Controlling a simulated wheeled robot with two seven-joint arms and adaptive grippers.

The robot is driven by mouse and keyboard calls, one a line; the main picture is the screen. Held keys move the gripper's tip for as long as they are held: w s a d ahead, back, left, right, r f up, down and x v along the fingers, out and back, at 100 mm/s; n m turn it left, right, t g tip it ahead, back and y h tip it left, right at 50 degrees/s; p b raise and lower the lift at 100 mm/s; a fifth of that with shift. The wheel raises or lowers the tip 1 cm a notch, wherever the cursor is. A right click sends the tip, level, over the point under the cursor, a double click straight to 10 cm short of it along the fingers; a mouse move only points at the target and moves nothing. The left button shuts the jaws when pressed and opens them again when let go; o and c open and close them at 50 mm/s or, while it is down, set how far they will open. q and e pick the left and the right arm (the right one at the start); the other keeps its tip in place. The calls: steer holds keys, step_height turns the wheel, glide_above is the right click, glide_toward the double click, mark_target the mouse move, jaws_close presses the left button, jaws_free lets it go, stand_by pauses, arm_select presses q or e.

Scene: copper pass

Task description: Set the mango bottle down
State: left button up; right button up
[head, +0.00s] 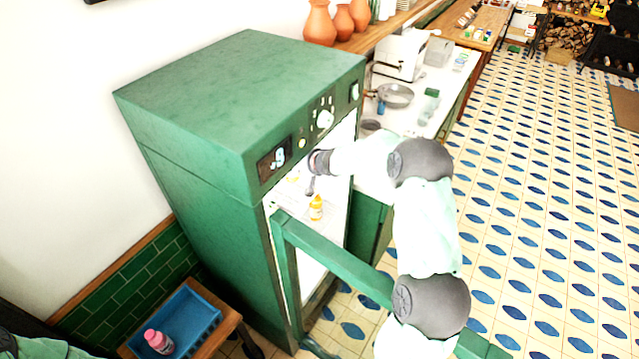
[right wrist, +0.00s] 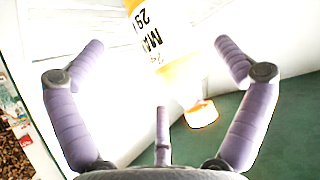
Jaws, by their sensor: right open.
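The mango bottle (head: 316,208), small and orange-yellow, looks upright inside the open green cabinet. In the right wrist view its pale label with dark print (right wrist: 150,32) and an orange end (right wrist: 201,114) show between and beyond the fingers; glare washes out its middle. My right gripper (head: 311,188) reaches into the cabinet just above and beside the bottle in the head view. In the right wrist view its purple fingers (right wrist: 160,58) are spread wide, with a visible gap on each side of the bottle. My left gripper is out of view.
The green cabinet (head: 205,150) has its door (head: 335,262) swung open beside my right arm. A blue tray (head: 203,322) with a pink bottle (head: 158,341) sits on a wooden stand at lower left. A counter with a pan (head: 396,95) lies behind; the tiled floor at right is clear.

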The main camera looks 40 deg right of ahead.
steer(key=s+b, duration=0.2)
steer(key=s, duration=0.9)
steer(key=shift+s+f, duration=0.2)
steer(key=shift+s, duration=0.05)
